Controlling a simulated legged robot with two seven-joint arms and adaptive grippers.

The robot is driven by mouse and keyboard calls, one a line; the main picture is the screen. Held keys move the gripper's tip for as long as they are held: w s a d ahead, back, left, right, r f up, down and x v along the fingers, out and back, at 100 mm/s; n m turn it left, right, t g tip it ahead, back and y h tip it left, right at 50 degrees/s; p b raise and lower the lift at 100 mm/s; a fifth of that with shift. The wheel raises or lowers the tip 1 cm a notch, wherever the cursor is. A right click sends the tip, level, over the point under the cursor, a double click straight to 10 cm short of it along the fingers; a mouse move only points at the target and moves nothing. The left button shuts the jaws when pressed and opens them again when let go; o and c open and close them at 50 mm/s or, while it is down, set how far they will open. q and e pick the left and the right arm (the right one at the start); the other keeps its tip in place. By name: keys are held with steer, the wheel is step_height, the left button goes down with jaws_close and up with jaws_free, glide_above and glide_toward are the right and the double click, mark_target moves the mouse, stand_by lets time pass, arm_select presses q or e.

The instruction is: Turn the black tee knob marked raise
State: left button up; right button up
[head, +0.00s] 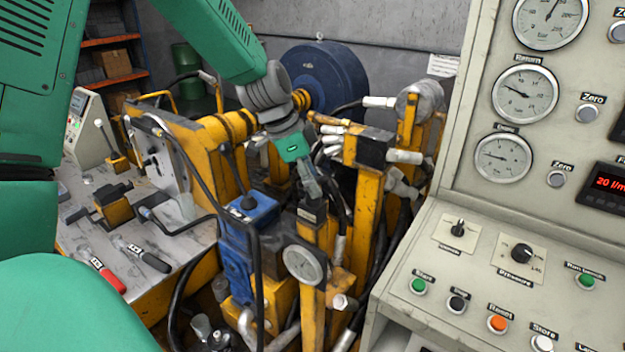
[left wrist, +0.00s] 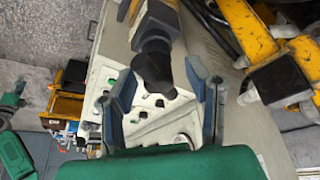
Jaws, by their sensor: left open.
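My left gripper (head: 312,184) reaches down in the middle of the head view, just above a black block (head: 313,210) with a small label on top of a yellow post. In the left wrist view its two fingers (left wrist: 160,76) stand apart. A dark knob-like part (left wrist: 154,68) on a grey-blue body shows between them, apparently not gripped; whether they touch it I cannot tell. This may be the black tee knob, but the word raise is not readable. In the head view the gripper hides most of that spot. My right gripper is not in view.
A blue valve block (head: 250,218) with a black knob stands left of the yellow post, and a round gauge (head: 302,262) sits below. Hoses and yellow frames crowd around. A control console (head: 420,240) with gauges and buttons fills the right.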

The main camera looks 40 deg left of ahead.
arm_select(q)
jaws_close()
steer(key=n, duration=0.1)
steer(key=n+p, duration=0.1)
steer(key=n, duration=0.1)
steer(key=shift+r+t+y, duration=0.2)
steer(key=shift+t+y, duration=0.1)
steer(key=shift+y, duration=0.1)
steer(key=shift+f+n+y+p, duration=0.1)
steer(key=shift+n+y+p, duration=0.35)
steer(key=shift+n, duration=0.45)
jaws_free()
